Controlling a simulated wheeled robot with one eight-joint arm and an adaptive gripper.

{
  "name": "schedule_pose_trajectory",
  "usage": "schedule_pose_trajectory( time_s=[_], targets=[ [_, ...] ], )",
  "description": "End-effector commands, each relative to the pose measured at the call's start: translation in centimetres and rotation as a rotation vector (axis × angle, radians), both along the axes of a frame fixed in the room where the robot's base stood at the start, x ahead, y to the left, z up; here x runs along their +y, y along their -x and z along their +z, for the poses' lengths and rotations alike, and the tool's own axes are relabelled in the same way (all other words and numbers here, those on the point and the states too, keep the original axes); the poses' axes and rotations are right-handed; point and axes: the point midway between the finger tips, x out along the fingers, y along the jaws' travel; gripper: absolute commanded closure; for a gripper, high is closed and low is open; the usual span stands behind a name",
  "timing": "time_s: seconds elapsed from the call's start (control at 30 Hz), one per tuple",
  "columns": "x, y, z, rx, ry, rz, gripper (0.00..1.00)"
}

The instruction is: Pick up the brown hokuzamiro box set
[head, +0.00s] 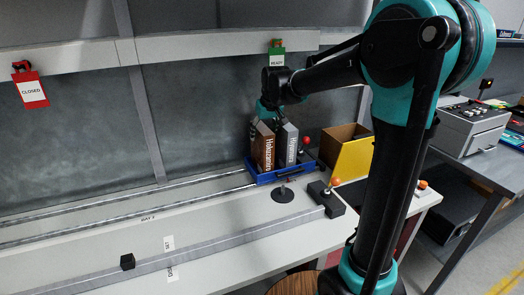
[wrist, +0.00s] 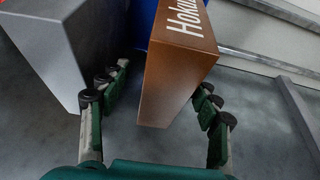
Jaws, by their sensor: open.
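The brown hokuzamiro box set (head: 265,146) stands upright in a blue tray (head: 270,177) on the bench, with white lettering on its spine. In the wrist view, the brown box set (wrist: 178,75) lies between the two fingers of my gripper (wrist: 160,105). The fingers are spread on either side of it, with a visible gap on the right; contact on the left cannot be told. In the head view, my gripper (head: 268,112) comes down from above at the box's top and is partly hidden. A grey box set (head: 288,145) stands close on the right; it also shows in the wrist view (wrist: 50,45).
A yellow bin (head: 352,158) stands right of the tray. A black block with an orange-knobbed lever (head: 328,195) and a dark round disc (head: 282,195) are in front. Rails run left along the bench. A small black cube (head: 127,262) lies front left.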

Motion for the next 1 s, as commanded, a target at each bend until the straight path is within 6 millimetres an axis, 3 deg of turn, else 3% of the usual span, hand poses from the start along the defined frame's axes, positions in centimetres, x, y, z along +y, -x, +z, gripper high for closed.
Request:
schedule_pose_trajectory(
  time_s=[0.17, 0.53, 1.0],
  targets=[
    [0.2, -0.3, -0.9, 0.0, 0.0, 0.0, 0.37],
    [1.2, -1.6, -5.2, 0.0, 0.0, 0.001, 0.37],
    [1.2, -1.7, -5.5, 0.0, 0.0, 0.0, 0.37]
  ],
)
